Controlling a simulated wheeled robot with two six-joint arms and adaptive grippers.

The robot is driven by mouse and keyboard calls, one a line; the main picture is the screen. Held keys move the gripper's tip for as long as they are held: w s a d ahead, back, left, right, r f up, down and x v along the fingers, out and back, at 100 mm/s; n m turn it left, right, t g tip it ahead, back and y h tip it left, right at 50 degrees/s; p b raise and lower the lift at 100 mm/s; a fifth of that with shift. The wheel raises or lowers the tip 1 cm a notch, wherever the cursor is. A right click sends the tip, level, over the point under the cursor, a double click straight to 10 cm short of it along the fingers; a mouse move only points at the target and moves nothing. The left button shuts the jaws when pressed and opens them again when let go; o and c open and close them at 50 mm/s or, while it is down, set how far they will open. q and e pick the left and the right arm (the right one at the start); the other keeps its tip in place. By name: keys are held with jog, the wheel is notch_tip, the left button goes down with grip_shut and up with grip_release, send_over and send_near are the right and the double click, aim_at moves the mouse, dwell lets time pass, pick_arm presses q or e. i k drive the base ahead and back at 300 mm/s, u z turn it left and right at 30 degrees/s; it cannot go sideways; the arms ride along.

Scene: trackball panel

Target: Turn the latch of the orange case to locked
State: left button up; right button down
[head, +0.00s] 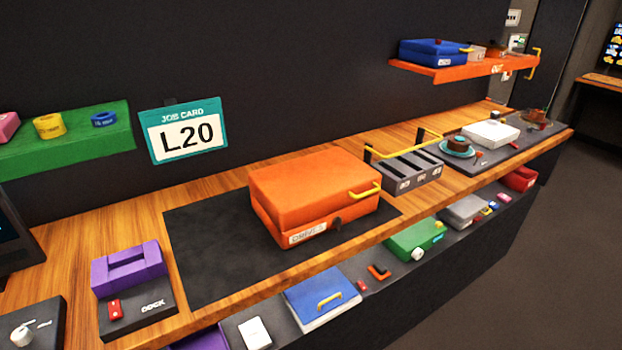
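The orange case (315,192) sits closed on a black mat (205,260) on the wooden bench. A yellow handle (364,190) is on the right part of its lid. A small dark latch or knob (337,223) shows on the front face, near the lid seam. It is too small to tell which way it is turned. A white label (308,233) is left of it on the front face. Neither of my grippers is in view.
A purple block stands on a dock (138,310) at the left. A grey slotted rack (405,172) with a yellow bar is right of the case. A lower shelf holds a blue case (318,296) and a green case (415,240). The mat left of the orange case is clear.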

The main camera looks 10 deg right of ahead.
aim_at(337, 222)
jog(key=z, duration=2.6)
jog(key=i, duration=2.15)
jog(key=u, duration=2.8)
